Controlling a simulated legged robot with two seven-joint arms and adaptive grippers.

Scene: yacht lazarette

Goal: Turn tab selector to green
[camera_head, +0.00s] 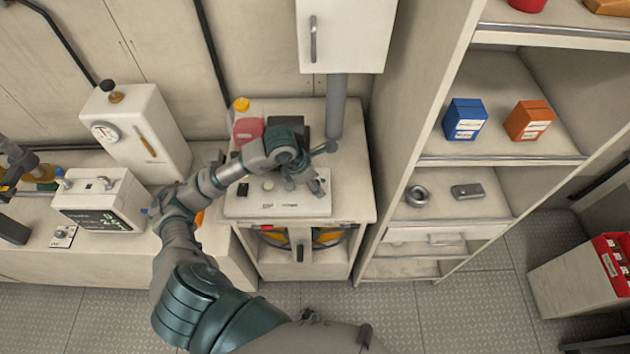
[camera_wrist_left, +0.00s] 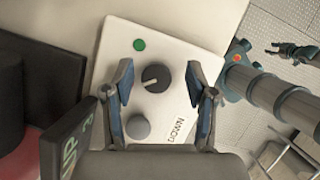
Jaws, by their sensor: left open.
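In the left wrist view a round black knob (camera_wrist_left: 155,78), which looks like the tab selector, sits on a pale panel (camera_wrist_left: 185,40). A short pale mark on it points to the lower left, away from the green dot (camera_wrist_left: 139,44) at its upper left. My left gripper (camera_wrist_left: 158,72) is open, with one finger on each side of the knob; contact is not clear. In the head view the left gripper (camera_head: 308,182) is over the right part of the panel (camera_head: 235,207), hiding the knob. A dark hand-like part (camera_wrist_left: 293,52), probably my right gripper, shows small at the right.
A grey round button (camera_wrist_left: 138,127) and a DOWN label (camera_wrist_left: 178,130) are near the knob. A red bottle with a yellow cap (camera_head: 247,125) stands behind the panel. A wall cabinet (camera_head: 350,35) hangs above. Shelves (camera_head: 450,215) stand at right; floor (camera_head: 450,295) in front is clear.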

